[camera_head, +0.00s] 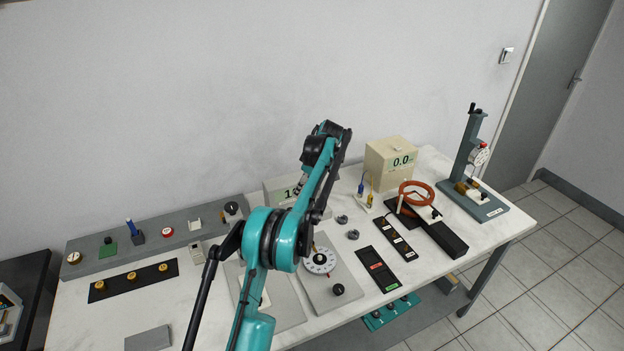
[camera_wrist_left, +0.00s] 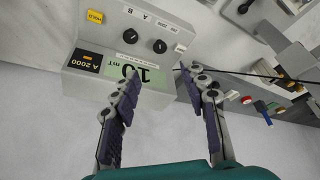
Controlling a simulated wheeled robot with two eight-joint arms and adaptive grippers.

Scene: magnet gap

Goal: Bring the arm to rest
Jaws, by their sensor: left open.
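My left arm reaches up over the workbench (camera_head: 110,325) from the bottom of the head view, bent at a teal elbow. My left gripper (camera_head: 302,182) is partly hidden by its own links, near the boxy meter (camera_head: 275,185) at the back of the bench. In the left wrist view the gripper (camera_wrist_left: 160,75) is open, its two dark jointed fingers apart with nothing between them. The meter (camera_wrist_left: 153,100) shows there upside down, close beyond the left finger, with a green display, two black knobs and a yellow label. My right gripper is not in view.
A dial plate (camera_head: 330,290) lies near the arm. A grey shelf (camera_head: 155,255) with small parts is at left. A wall stands behind.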

